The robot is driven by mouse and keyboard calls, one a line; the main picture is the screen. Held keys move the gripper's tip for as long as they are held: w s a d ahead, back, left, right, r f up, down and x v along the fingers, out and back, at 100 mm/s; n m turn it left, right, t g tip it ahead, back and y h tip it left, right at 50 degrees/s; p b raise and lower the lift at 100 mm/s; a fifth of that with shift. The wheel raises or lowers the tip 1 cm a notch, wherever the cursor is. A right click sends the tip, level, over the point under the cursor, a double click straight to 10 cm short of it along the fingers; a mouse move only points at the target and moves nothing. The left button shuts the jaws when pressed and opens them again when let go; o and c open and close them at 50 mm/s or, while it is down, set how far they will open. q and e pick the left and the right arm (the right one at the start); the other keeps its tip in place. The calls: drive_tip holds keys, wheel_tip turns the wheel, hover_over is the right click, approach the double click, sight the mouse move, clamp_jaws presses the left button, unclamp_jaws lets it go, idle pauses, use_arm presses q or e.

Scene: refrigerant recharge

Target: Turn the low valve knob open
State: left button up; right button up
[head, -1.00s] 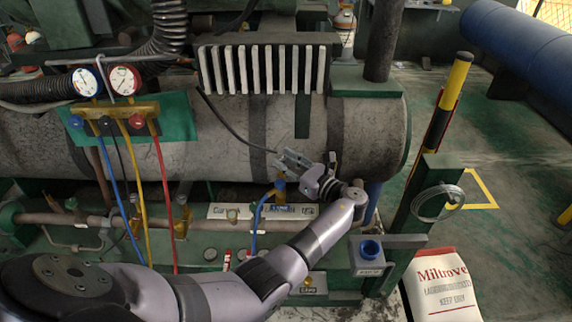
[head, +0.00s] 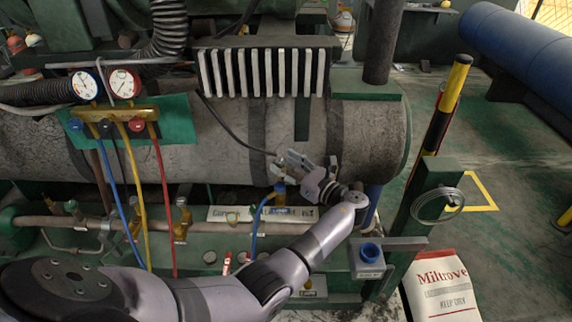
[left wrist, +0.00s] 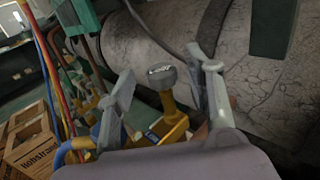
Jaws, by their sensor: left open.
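The low valve has a yellow body with a blue label and a round grey knob (left wrist: 161,75) on a yellow stem. In the left wrist view the knob stands between the two spread fingers of my left gripper (left wrist: 160,85), with a gap to each finger. In the head view my left gripper (head: 285,163) is over the valve (head: 280,188), in front of the large grey tank. The gripper is open and holds nothing. The knob itself is hard to make out there. My right gripper is not in view.
A gauge manifold (head: 115,112) with blue, yellow and red hoses hangs at the left. The grey tank (head: 370,140) lies close behind the gripper. A blue hose (head: 257,222) runs beside the valve. A post (head: 430,200) with a wire coil and a white bag (head: 440,285) stand right.

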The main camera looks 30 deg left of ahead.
use_arm(q)
drive_tip(key=v, duration=1.1)
drive_tip(key=shift+d, duration=0.3)
